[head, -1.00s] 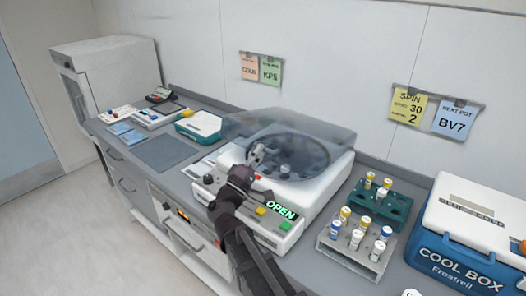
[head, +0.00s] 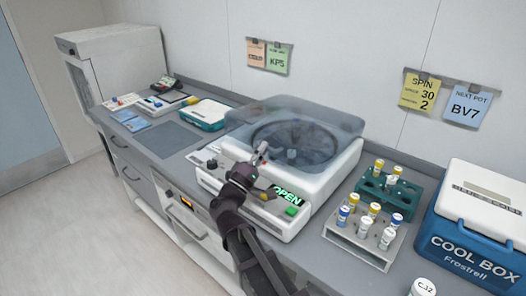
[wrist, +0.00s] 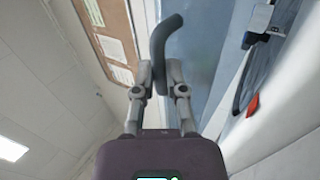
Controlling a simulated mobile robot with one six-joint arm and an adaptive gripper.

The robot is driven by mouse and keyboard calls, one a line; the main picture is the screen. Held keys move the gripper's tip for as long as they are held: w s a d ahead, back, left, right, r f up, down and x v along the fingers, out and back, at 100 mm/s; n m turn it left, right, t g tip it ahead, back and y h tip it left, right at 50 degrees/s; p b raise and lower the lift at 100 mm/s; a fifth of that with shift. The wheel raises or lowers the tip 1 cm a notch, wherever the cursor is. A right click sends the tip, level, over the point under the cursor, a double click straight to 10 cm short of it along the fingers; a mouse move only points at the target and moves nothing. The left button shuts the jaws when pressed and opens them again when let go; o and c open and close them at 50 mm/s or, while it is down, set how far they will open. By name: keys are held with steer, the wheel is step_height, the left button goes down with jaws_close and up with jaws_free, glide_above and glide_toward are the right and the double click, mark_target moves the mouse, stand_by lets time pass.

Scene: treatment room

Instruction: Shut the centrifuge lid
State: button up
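The centrifuge (head: 325,180) is a white machine on the counter, with a lit green "OPEN" display on its front panel. Its smoky see-through lid (head: 335,113) lies over the dark round bowl and looks low, but I cannot tell whether it touches the body. My gripper (head: 262,150) is at the lid's front edge. In the wrist view, my gripper's two fingers (wrist: 159,76) close on both sides of a dark curved handle (wrist: 162,42), which appears to be the lid's. In the head view my gripper hides the handle.
A rack of capped tubes (head: 355,240), a green tube rack (head: 408,198) and a blue cool box (head: 470,235) stand right of the centrifuge. A teal-and-white box (head: 203,114) and a grey mat (head: 165,139) lie left. Notes hang on the wall behind.

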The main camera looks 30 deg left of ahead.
steer(key=shift+o, duration=0.8)
steer(key=shift+w+f, duration=0.2)
steer(key=shift+w, duration=0.2)
steer(key=shift+s, duration=0.1)
steer(key=shift+f, duration=0.1)
